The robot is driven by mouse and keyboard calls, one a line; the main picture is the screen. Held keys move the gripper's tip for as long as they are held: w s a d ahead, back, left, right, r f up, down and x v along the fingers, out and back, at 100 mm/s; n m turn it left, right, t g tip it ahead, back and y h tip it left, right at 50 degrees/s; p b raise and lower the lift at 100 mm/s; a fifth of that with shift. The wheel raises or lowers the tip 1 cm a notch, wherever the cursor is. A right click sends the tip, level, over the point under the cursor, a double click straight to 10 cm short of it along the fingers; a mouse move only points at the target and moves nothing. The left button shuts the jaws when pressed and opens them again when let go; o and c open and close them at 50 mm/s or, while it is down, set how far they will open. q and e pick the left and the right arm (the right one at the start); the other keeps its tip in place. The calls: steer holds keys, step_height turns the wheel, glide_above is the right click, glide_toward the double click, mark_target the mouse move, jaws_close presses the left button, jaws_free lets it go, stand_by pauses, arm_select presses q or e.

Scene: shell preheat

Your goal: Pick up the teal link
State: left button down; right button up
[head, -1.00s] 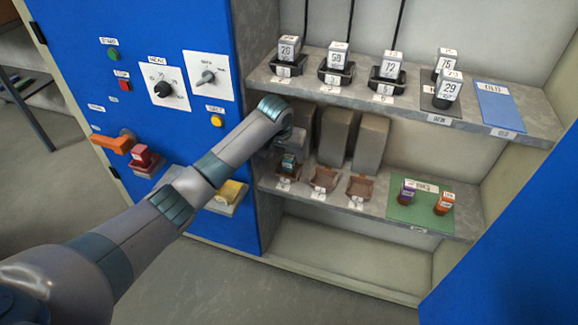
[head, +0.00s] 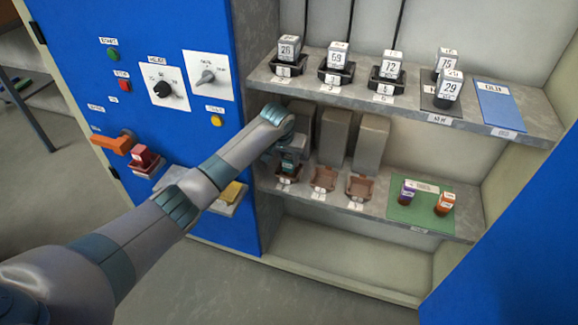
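The teal link (head: 290,162) is a small dark block with a teal part. It stands in the leftmost socket (head: 288,180) on the lower shelf. My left arm reaches in from the left, and my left gripper (head: 286,152) is pointed down right at the link's top. The wrist and gripper body hide part of it. The fingers are too small and dark to show whether they are open or closed on the link. My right gripper is not in view.
Two empty brown sockets (head: 324,178) stand to the right, before grey blocks (head: 371,145). A green mat (head: 421,213) holds purple and orange links. The upper shelf (head: 400,103) overhangs with numbered white-topped links. The blue panel (head: 125,55) with knobs and an orange handle is left.

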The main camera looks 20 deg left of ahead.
arm_select(q)
steer(key=shift+r, duration=0.1)
